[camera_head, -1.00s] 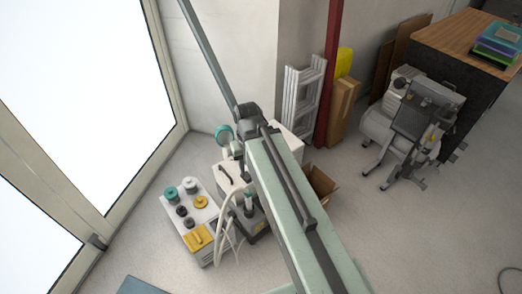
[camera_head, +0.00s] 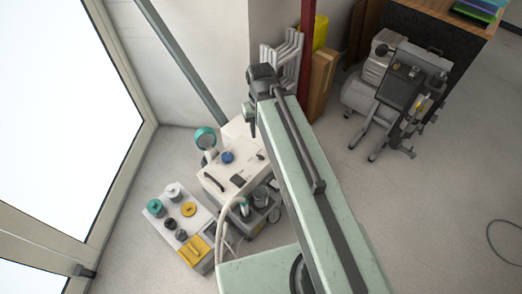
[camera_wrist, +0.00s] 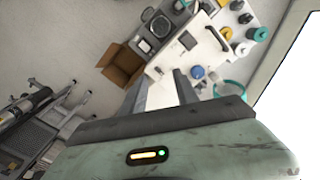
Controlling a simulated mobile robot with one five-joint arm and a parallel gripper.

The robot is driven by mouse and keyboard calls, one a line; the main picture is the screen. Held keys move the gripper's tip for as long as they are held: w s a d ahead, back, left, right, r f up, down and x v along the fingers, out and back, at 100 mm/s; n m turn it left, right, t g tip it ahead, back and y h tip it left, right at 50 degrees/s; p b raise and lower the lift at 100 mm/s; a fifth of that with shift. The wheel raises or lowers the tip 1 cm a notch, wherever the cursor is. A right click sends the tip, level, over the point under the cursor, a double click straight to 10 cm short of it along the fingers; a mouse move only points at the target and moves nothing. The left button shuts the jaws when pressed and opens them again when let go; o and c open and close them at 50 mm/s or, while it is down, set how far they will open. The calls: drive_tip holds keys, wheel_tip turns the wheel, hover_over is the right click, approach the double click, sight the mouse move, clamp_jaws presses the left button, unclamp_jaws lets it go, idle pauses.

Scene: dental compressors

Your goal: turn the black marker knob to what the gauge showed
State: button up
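A white machine box (camera_head: 240,135) stands on the floor with a blue knob (camera_head: 227,157) on top. A round teal-rimmed gauge (camera_head: 204,138) stands at its far left side; I cannot read it. In the wrist view the blue knob (camera_wrist: 198,72) and gauge (camera_wrist: 229,90) lie beyond my gripper (camera_wrist: 161,75), which is open and empty, its two fingers apart. Two round black knob-like pieces (camera_head: 169,223) (camera_head: 180,235) sit on a pale low unit (camera_head: 206,216) at left. I cannot tell which piece is the black marker knob. My arm hides part of the box.
A brown carton (camera_wrist: 121,64) and a grey device (camera_wrist: 158,25) stand beside the box. A pale hose (camera_head: 222,220) bends in front. The floor at right is mostly clear.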

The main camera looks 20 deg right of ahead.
drive_tip(key=shift+o, duration=0.3)
drive_tip(key=shift+s+d+r, duration=0.1)
drive_tip(key=shift+s, duration=0.05)
drive_tip(key=o, duration=0.5)
drive_tip(key=shift+w+f+b, duration=0.2)
drive_tip(key=shift+f+b, duration=0.1)
drive_tip(key=shift+f, duration=0.05)
wheel_tip(320, 180, down, 6)
drive_tip(key=w+d+m+b, duration=0.2)
drive_tip(key=b, duration=0.4)
drive_tip(key=shift+f+m, duration=0.2)
drive_tip(key=shift+m, duration=0.1)
drive_tip(key=m+b, duration=0.8)
drive_tip(key=b, duration=0.7)
hover_over(260, 156)
wheel_tip(260, 156, down, 14)
drive_tip(key=shift+d+f, duration=0.1)
drive_tip(key=shift+f, duration=0.1)
drive_tip(key=shift+w+f+m, duration=0.1)
drive_tip(key=shift+m, duration=0.2)
wheel_tip(260, 156, down, 8)
drive_tip(key=b, duration=0.7)
drive_tip(key=shift+r+b, duration=0.2)
drive_tip(key=shift+b, duration=0.1)
drive_tip(key=shift+r, duration=0.1)
